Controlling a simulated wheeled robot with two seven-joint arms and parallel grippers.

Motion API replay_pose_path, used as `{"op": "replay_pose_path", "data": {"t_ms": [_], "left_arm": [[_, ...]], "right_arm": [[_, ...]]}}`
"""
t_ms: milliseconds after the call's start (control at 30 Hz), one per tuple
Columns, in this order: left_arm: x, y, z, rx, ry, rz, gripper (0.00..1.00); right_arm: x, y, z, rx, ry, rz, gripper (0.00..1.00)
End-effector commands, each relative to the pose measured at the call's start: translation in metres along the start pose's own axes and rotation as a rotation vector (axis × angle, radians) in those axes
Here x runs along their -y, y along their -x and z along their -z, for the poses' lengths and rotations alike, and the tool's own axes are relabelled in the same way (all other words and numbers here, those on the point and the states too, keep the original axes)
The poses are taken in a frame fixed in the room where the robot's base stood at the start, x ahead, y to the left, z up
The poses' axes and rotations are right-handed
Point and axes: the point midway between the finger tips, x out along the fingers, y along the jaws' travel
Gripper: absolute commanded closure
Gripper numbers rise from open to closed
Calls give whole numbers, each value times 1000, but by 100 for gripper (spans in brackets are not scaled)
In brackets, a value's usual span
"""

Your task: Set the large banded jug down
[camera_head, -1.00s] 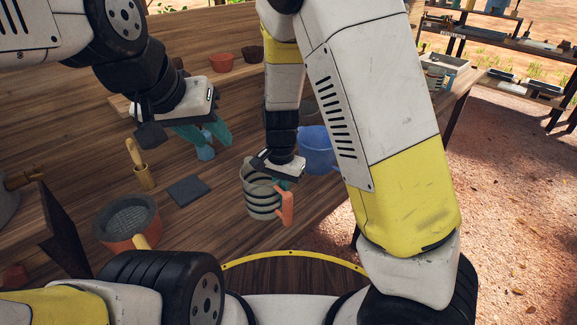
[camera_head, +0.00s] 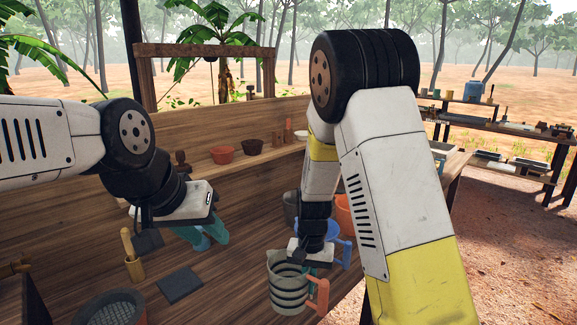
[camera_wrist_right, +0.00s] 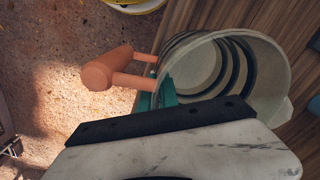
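The large banded jug (camera_head: 287,287) is pale grey with dark bands and an orange handle (camera_head: 318,296). It is near the front right of the workbench; I cannot tell whether its base touches the wood. My right gripper (camera_head: 310,268) is shut on the jug at its handle side. In the right wrist view the jug (camera_wrist_right: 268,70) is open towards the camera and looks empty, with teal fingers (camera_wrist_right: 164,92) between its wall and the orange grip; the fingertips are partly hidden. My left gripper (camera_head: 203,233) looks open, its teal fingers apart above the bench, away from the jug.
Behind the jug stand a blue vessel (camera_head: 334,232), an orange one (camera_head: 344,213) and a dark one (camera_head: 291,207), close by. To the left lie a dark square pad (camera_head: 180,284), a wooden holder (camera_head: 135,268) and a mesh-topped bowl (camera_head: 112,310). Bare wood (camera_head: 225,290) lies between pad and jug.

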Motion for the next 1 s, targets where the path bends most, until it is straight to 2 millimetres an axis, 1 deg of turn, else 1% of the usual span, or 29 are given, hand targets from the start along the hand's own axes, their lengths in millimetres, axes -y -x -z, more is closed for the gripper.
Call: {"op": "replay_pose_path", "data": {"t_ms": [33, 200, 300, 433, 633, 1000], "left_arm": [[0, 0, 0, 0, 0, 0, 64], [0, 0, 0, 0, 0, 0, 64], [0, 0, 0, 0, 0, 0, 64], [0, 0, 0, 0, 0, 0, 64], [0, 0, 0, 0, 0, 0, 64], [0, 0, 0, 0, 0, 0, 64]], "right_arm": [[-13, -1, 10, 1, 13, 1, 100], [-49, -4, 34, 0, 94, 1, 100], [-67, -6, 46, -2, 132, 1, 100], [-84, -7, 54, -3, 168, 0, 100], [-94, -8, 60, -4, 192, 0, 100], [-94, -7, 60, -6, 192, 0, 100]]}}
